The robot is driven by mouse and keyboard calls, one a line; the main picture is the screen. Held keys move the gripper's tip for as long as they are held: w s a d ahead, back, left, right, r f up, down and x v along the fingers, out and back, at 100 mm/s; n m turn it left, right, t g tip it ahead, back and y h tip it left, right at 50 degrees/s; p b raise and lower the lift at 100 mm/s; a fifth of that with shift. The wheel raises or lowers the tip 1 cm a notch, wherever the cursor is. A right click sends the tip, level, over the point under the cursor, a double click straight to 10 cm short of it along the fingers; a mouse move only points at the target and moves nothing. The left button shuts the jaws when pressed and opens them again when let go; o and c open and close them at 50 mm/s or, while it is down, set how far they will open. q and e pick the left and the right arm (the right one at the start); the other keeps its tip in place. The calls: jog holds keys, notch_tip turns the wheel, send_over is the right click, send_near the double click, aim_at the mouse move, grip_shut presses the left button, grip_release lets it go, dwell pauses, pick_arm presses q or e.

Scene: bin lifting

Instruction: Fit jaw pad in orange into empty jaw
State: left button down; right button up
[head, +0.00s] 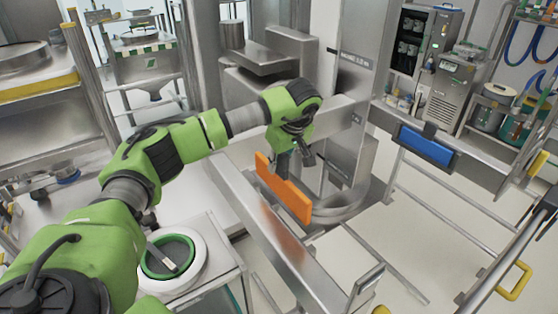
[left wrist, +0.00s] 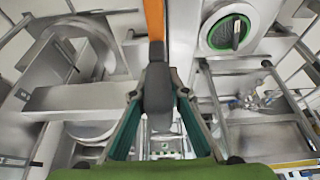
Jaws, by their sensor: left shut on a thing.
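The orange jaw pad (head: 291,198) is a flat bar, held upright on edge and slanting down to the right in the head view. In the left wrist view its orange end (left wrist: 154,20) shows at the top. My left gripper (head: 284,166) is shut on a dark grey block (left wrist: 157,92) at the pad, between its two fingers. The pad hangs between a long steel beam (head: 262,232) in front and a curved steel jaw (head: 350,208) behind. Whether it touches either is unclear. The jaw's inner face is partly hidden by the pad. My right gripper is not in view.
A steel column (head: 352,60) stands behind the pad. A white bench with a green-ringed round port (head: 167,256) is at the lower left. A blue panel (head: 426,146) hangs on a rail at the right. Open floor lies between the rails at lower right.

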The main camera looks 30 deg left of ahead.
aim_at(278, 189)
pick_arm(q)
notch_tip(278, 189, down, 2)
jog(key=shift+b, duration=0.7)
notch_tip(278, 189, down, 4)
jog(key=b, duration=0.2)
jog(key=shift+b, duration=0.4)
notch_tip(278, 189, down, 4)
jog(key=b, duration=0.3)
jog(key=shift+f+b, duration=0.9)
jog(key=shift+f, duration=0.9)
jog(key=shift+d+r, duration=0.1)
jog(key=shift+f, duration=0.4)
